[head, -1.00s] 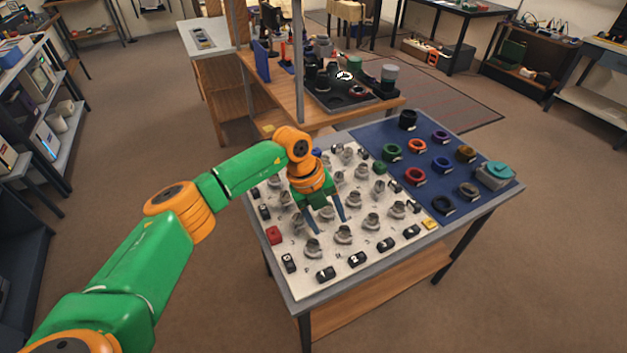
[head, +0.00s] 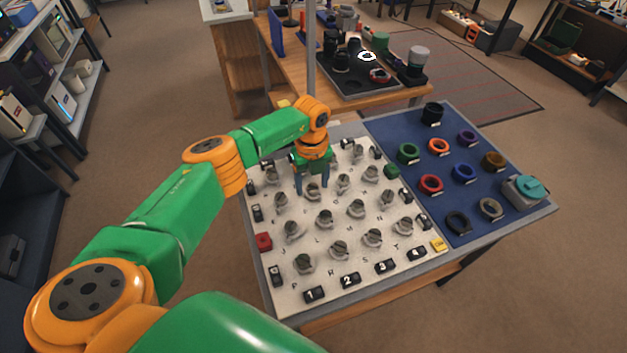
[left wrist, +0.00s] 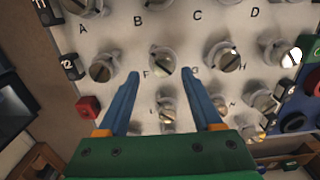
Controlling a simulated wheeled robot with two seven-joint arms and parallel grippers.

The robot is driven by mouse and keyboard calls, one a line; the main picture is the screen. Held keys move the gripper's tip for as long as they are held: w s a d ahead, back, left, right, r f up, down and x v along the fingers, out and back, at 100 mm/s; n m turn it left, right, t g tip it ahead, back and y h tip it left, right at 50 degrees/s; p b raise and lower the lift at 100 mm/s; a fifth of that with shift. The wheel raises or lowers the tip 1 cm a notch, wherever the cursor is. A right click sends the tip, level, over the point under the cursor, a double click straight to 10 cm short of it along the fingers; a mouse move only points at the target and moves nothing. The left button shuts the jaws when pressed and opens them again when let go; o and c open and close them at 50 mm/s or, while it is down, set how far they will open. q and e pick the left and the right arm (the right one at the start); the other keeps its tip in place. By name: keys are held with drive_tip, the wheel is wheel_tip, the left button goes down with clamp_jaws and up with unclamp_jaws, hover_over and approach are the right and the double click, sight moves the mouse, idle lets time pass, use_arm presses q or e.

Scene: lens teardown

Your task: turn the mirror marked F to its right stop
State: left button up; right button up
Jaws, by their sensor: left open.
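The mirror marked F (left wrist: 162,60) is a small round tilted mirror in a clear-grey mount on the white board, with its letter at its lower left in the left wrist view. In the head view a mount (head: 312,191) sits between my fingers and appears to be this mirror; its letter is not readable there. My left gripper (head: 312,184) points down at the board, open. In the left wrist view its blue fingertips (left wrist: 161,73) lie to either side of mirror F, a little short of its middle. I cannot tell whether they touch it. My right gripper is not in view.
Similar mirrors stand close around, such as one by G (left wrist: 222,56) and one by I (left wrist: 167,112). A red block (head: 263,242) and black numbered blocks (head: 314,294) line the board (head: 285,270). A blue mat (head: 400,130) with coloured rings lies to the right.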

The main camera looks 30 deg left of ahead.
use_arm(q)
drive_tip(key=shift+w+f, duration=0.1)
drive_tip(key=shift+f, duration=0.4)
drive_tip(key=shift+w+f, duration=0.25)
drive_tip(key=shift+w, duration=0.15)
drive_tip(key=shift+s+r, duration=0.1)
drive_tip(key=shift+s, duration=0.05)
clamp_jaws()
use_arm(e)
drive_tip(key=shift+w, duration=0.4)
